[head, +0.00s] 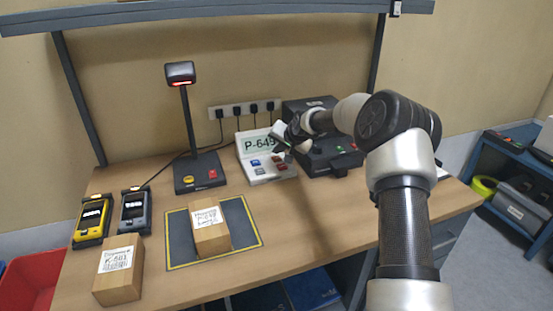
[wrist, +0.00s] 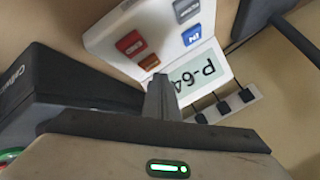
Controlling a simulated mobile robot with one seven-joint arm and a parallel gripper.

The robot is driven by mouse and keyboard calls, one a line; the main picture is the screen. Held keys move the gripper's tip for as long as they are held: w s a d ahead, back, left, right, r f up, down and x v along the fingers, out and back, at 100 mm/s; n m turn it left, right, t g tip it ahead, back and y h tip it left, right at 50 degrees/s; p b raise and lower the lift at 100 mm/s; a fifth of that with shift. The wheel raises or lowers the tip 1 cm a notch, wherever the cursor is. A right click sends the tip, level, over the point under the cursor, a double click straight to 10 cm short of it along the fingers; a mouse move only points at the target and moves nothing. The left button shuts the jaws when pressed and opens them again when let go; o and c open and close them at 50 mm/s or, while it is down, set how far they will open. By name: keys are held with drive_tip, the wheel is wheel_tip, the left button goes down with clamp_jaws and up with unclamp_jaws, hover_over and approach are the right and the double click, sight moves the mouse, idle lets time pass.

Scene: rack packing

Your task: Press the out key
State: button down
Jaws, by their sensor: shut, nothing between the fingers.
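The white key unit (head: 272,178) stands at the back of the bench, its screen (head: 256,144) showing a code starting P-64. In the wrist view its panel (wrist: 160,17) carries a red key (wrist: 130,43), an orange-brown key (wrist: 149,62), a grey key (wrist: 186,9) and a blue key (wrist: 192,35). The blue one seems to read IN; the other labels are too small to read, so I cannot tell which is the out key. My gripper (wrist: 161,82) is shut and empty, its tips close to the orange-brown key; contact cannot be told. In the head view my gripper (head: 286,151) hangs over the unit's right side.
A dark printer-like box (head: 318,158) stands just right of the unit. A scanner stand (head: 197,173) is to its left, with power plugs (head: 247,108) behind. A box (head: 210,228) lies on the grey mat (head: 180,248); another box (head: 118,270) and two handhelds are left.

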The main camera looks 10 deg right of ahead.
sight(278, 160)
drive_tip(key=shift+f, duration=0.15)
drive_tip(key=shift+f+b, duration=0.3)
drive_tip(key=shift+b, duration=0.05)
drive_tip(key=shift+f+b, duration=0.4)
idle(0.4)
idle(0.4)
drive_tip(key=shift+r+p, duration=0.35)
drive_tip(key=shift+r, duration=0.45)
drive_tip(key=shift+r+p, duration=1.2)
drive_tip(key=shift+r, duration=1.3)
